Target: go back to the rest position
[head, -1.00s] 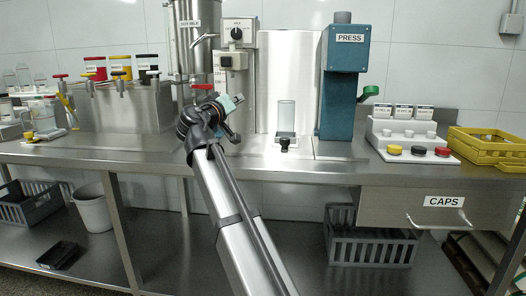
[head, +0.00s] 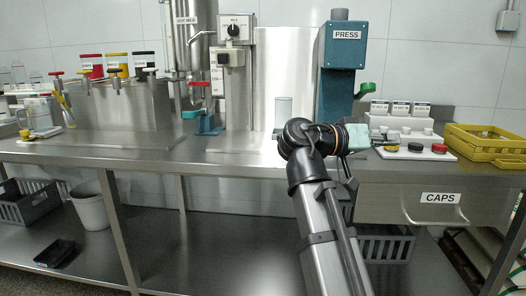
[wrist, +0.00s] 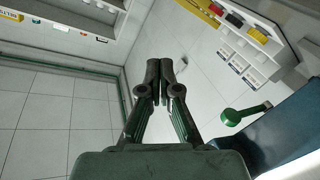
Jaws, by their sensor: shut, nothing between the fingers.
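My gripper (wrist: 160,70) is shut and empty in the wrist view, its two fingers together. In the head view my arm reaches up in front of the bench. Its wrist end points right, toward the cap tray (head: 448,157), and partly covers the view there. The fingers are hard to make out in the head view.
The blue press (head: 343,62) stands behind my arm. Its green handle (wrist: 232,116) shows right of my fingers in the wrist view. A clear cylinder (head: 284,107) stands beside the press, partly hidden by my wrist.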

